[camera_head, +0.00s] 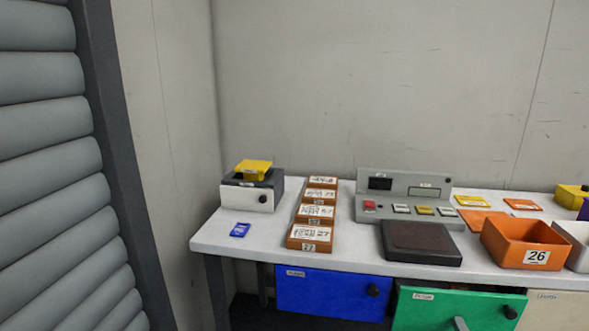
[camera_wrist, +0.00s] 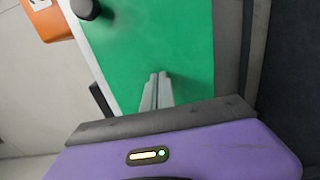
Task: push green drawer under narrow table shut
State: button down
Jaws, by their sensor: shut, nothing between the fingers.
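The green drawer (camera_head: 430,309) is under the narrow table's (camera_head: 345,262) right half, with a black knob (camera_head: 510,312) at its right. Its front appears to stand out a little past the blue drawer's front. In the wrist view the green drawer (camera_wrist: 150,45) fills the upper middle, with its knob (camera_wrist: 85,9) at the top left. My gripper (camera_wrist: 158,80) has its two grey fingers together, empty, pointing at the green front. I cannot tell whether the tips touch it. In the head view only a bit of my gripper (camera_head: 460,323) shows, at the bottom edge before the drawer.
A blue drawer (camera_head: 325,293) is left of the green one, a beige drawer (camera_head: 560,310) right. On the table stand an orange bin (camera_head: 525,246), a dark pad (camera_head: 420,243), a grey console (camera_head: 405,185), brown boxes (camera_head: 312,237) and a white-fronted box (camera_head: 245,199).

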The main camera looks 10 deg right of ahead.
jog(key=shift+w+d, duration=0.15)
jog(key=shift+w, duration=0.45)
jog(key=shift+w+d+b, duration=0.1)
jog(key=shift+w+b, duration=0.2)
jog(key=shift+w, duration=0.05)
jog(key=shift+w+d, duration=0.1)
jog(key=shift+w, duration=0.2)
jog(key=shift+w+d, duration=0.1)
jog(key=shift+w, duration=0.25)
jog(key=shift+w+b, duration=0.2)
jog(key=shift+b, duration=0.1)
jog(key=shift+r, duration=0.1)
jog(key=p+v, duration=0.4)
jog(key=v, duration=0.9)
jog(key=shift+s, duration=0.1)
